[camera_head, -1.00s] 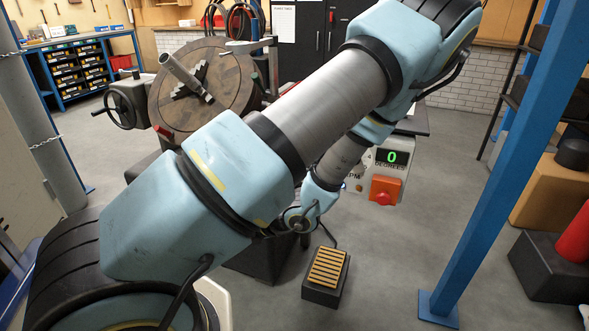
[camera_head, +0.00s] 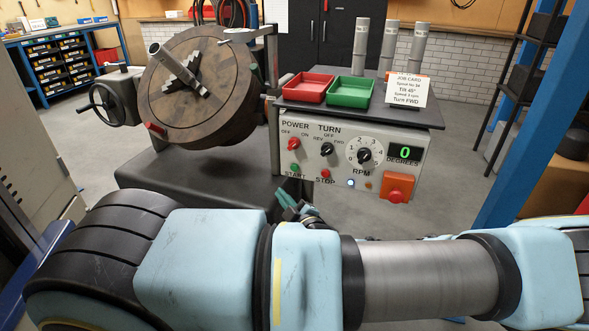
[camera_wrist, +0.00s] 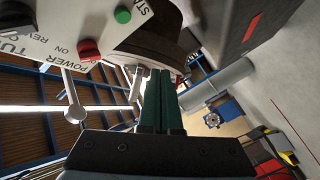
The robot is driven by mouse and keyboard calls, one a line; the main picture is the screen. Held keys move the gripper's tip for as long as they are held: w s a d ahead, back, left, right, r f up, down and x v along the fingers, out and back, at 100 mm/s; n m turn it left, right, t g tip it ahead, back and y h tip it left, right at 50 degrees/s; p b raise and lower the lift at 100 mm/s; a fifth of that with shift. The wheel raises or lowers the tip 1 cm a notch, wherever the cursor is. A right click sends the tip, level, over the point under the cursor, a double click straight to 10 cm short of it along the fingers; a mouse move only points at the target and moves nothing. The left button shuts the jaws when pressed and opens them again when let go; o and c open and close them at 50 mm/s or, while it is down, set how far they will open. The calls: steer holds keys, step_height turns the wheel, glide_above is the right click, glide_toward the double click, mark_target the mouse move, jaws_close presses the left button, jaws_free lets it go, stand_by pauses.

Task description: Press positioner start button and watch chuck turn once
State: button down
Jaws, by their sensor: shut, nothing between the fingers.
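The green START button (camera_head: 295,168) is at the lower left of the white control panel (camera_head: 310,187); it also shows in the wrist view (camera_wrist: 123,15). My gripper (camera_head: 280,192) is shut and empty, its teal fingers just below START in the head view. In the wrist view my fingertips (camera_wrist: 160,72) point past the panel's edge, and the button is off to their upper left, apart from them. The round chuck (camera_head: 226,98) is tilted and holds a grey pipe (camera_head: 170,60) in its jaws. The display (camera_head: 404,152) reads 0 degrees.
The red STOP button (camera_head: 325,174) is right of START. The red POWER lever (camera_head: 293,144), TURN knob (camera_head: 327,149) and RPM dial (camera_head: 364,156) sit above. Red (camera_head: 308,86) and green (camera_head: 350,91) trays and a job card (camera_head: 405,91) are on top. My arm fills the foreground.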

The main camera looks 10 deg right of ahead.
mark_target(295, 168)
steer(key=shift+w, duration=0.1)
steer(key=w+d+b, duration=0.2)
steer(key=w+d, duration=0.2)
steer(key=w, duration=0.3)
steer(key=shift+w+b, duration=0.25)
steer(key=shift+b, duration=0.05)
steer(key=shift+w+d+r, duration=0.1)
steer(key=shift+w+d, duration=0.05)
steer(key=shift+w, duration=0.05)
stand_by(1.9)
steer(key=shift+w+d+p, duration=0.1)
steer(key=shift+w+p, duration=0.1)
steer(key=shift+p, duration=0.2)
